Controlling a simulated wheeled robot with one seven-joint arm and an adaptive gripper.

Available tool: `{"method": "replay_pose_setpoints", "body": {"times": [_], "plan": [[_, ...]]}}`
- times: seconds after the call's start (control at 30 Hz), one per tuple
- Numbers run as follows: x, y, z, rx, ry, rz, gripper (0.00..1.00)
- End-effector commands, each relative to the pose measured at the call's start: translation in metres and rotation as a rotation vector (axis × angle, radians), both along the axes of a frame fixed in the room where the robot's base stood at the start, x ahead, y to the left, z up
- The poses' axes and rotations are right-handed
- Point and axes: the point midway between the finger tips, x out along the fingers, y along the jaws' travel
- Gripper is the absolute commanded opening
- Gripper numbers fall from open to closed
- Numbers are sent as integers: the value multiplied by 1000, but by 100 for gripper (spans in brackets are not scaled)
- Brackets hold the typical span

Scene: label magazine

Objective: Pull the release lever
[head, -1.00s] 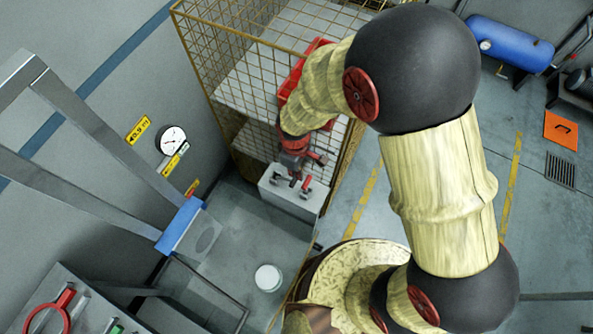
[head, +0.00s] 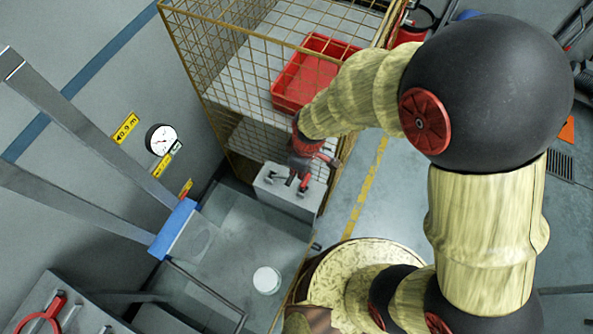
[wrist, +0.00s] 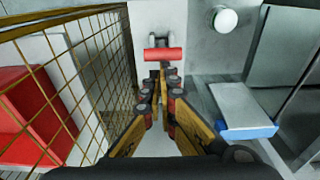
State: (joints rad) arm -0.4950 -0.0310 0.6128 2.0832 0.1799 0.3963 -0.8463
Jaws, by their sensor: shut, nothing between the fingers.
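The release lever shows in the wrist view as a red crossbar (wrist: 161,54) on a grey bracket, on the pale top of a grey box. My gripper (wrist: 159,76) is shut and empty. In that view its fingertips are just below the middle of the red bar; whether they touch it I cannot tell. In the head view my gripper (head: 302,182) is over the grey box (head: 287,197) beside the wire cage. There my gripper and wrist partly cover the box top, and the lever is hard to tell from the fingers.
A wire cage (head: 225,75) with a red bin (head: 314,72) stands right beside my wrist; it is on the left in the wrist view. A blue-edged grey chute (head: 174,229), a white round object (head: 267,280) and a wall gauge (head: 161,140) are near the box.

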Motion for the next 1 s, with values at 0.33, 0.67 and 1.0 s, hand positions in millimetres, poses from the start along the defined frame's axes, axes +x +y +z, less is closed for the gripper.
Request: {"method": "replay_pose_setpoints", "body": {"times": [0.33,0.67,1.0], "plan": [[-7,-19,-6,139,-61,-5,0],[-14,-36,-6,200,-86,0,0],[-22,-53,-7,199,-81,-1,0]]}}
